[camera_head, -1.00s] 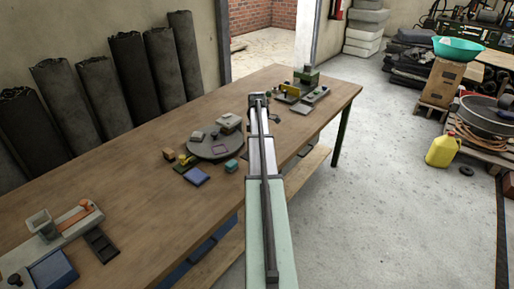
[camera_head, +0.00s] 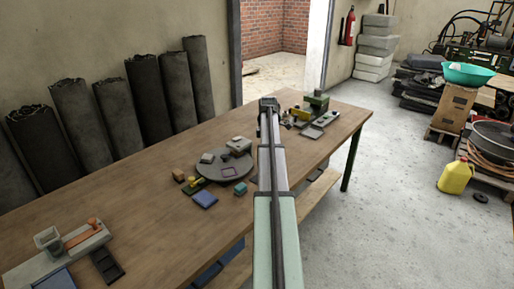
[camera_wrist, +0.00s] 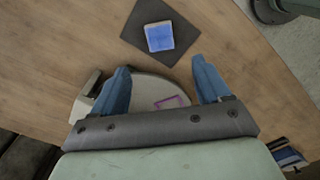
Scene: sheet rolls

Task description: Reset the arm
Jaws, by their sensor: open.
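The jaws are hard to make out there. In the wrist view my gripper (camera_wrist: 160,66) is open, with two blue fingers spread apart and nothing between them. Below the fingers is the pale round turntable (camera_wrist: 150,89), which carries a purple square outline (camera_wrist: 171,102). A dark square mat with a blue block (camera_wrist: 159,37) on it lies beyond the fingertips.
In the head view the turntable (camera_head: 237,173) has small blocks on and around it, including a blue tile (camera_head: 204,199). A green machine (camera_head: 315,103) stands at the far table end. Dark rolls (camera_head: 147,100) lean on the wall.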

